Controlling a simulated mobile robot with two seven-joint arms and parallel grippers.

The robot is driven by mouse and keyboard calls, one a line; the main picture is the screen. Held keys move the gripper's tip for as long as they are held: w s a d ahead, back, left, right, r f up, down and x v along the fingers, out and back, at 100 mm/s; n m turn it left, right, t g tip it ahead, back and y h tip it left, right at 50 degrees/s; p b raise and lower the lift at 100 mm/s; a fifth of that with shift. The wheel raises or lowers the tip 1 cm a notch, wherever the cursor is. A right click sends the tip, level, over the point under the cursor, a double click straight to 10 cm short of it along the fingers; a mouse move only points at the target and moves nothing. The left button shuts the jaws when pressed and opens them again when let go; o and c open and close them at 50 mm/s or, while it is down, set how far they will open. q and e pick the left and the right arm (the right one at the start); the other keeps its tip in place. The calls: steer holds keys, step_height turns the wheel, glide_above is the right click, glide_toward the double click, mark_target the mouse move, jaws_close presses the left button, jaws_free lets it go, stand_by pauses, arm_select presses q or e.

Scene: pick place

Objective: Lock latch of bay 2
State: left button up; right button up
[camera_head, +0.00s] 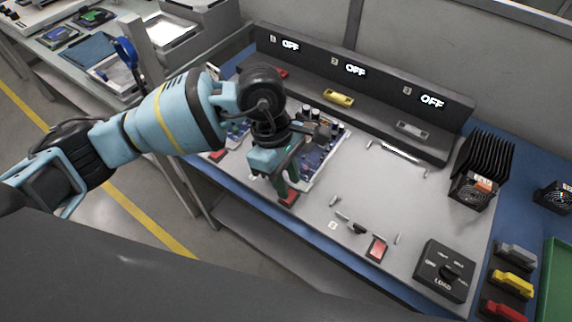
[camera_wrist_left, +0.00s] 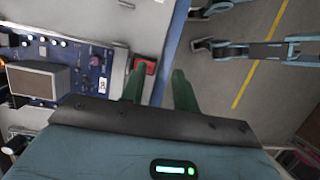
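The bay 2 display (camera_head: 356,70) reads OFF on the dark back panel, with a yellow handle-like piece (camera_head: 338,97) below it. A blue circuit board (camera_head: 322,152) lies in bay 2, partly hidden by my left arm; it also shows in the wrist view (camera_wrist_left: 92,75). My left gripper (camera_head: 287,186) is over the front edge of bay 2, green fingers down. In the wrist view the gripper (camera_wrist_left: 158,78) is open, with nothing between the fingers. A red block (camera_head: 289,198) is by the fingertips, also in the wrist view (camera_wrist_left: 149,66). I cannot make out the bay 2 latch. My right gripper is out of view.
Bay 3 has no board; its front holds a black latch (camera_head: 358,228) and a red block (camera_head: 377,248). A LOAD dial box (camera_head: 445,271), black heatsink (camera_head: 483,165) and coloured pieces (camera_head: 512,284) stand at right. A green tray (camera_head: 558,285) is at the right edge.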

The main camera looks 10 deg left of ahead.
arm_select(q)
steer(key=w+a+y, duration=0.1)
steer(key=w+a+r+t+y, duration=0.1)
steer(key=w+a, duration=0.1)
steer(key=w+a+r, duration=0.1)
steer(key=w, duration=0.1)
steer(key=shift+a+m+t+y, duration=0.2)
steer(key=shift+m+t+y, duration=0.1)
steer(key=shift+t+y, duration=0.1)
steer(key=shift+f, duration=3.95)
jaws_close()
